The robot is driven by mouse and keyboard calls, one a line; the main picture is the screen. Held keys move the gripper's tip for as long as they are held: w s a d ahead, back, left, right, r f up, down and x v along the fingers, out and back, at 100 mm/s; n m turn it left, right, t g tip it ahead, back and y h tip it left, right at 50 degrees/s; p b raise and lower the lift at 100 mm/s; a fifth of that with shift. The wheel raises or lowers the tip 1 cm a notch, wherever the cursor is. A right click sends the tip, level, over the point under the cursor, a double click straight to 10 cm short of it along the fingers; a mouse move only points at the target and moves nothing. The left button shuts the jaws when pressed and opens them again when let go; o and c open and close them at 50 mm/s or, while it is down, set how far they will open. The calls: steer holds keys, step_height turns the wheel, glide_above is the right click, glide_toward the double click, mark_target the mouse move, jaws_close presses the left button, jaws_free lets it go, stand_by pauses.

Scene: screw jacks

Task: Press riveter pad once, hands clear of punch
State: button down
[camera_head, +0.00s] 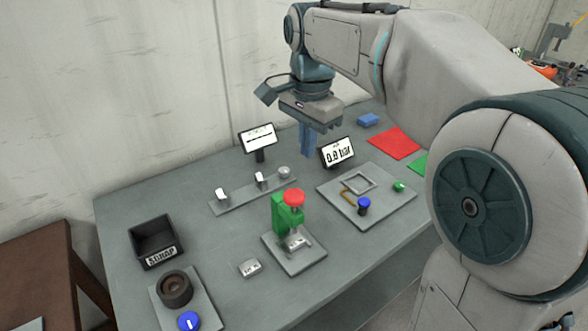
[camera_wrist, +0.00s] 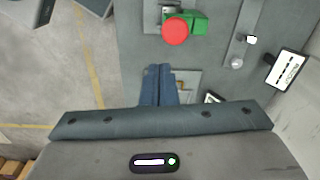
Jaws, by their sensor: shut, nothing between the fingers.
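The riveter (camera_head: 282,222) has a green body on a grey base plate near the middle of the table, with a round red pad (camera_head: 295,198) on top. The red pad also shows in the wrist view (camera_wrist: 175,31), beside the green body (camera_wrist: 201,20). The punch area is too small to make out clearly. My gripper (camera_head: 307,153) points down above the back of the table, behind the riveter and apart from it. Its blue fingers (camera_wrist: 158,88) are together and empty.
A black scrap bin (camera_head: 148,232) stands at left. A pressure display (camera_head: 337,152) stands close to my gripper. A plate with a blue-topped knob (camera_head: 364,203) and green button (camera_head: 399,186) lies right of the riveter. A small metal block (camera_head: 250,268) lies in front.

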mark_target(294, 195)
steer(key=w+a, duration=0.1)
steer(key=w+a+r+m, duration=0.1)
steer(key=shift+a+r+m, duration=0.3)
steer(key=shift+s, duration=0.1)
step_height(294, 195, down, 14)
steer(key=shift+f+p, duration=0.1)
steer(key=shift+p, duration=0.8)
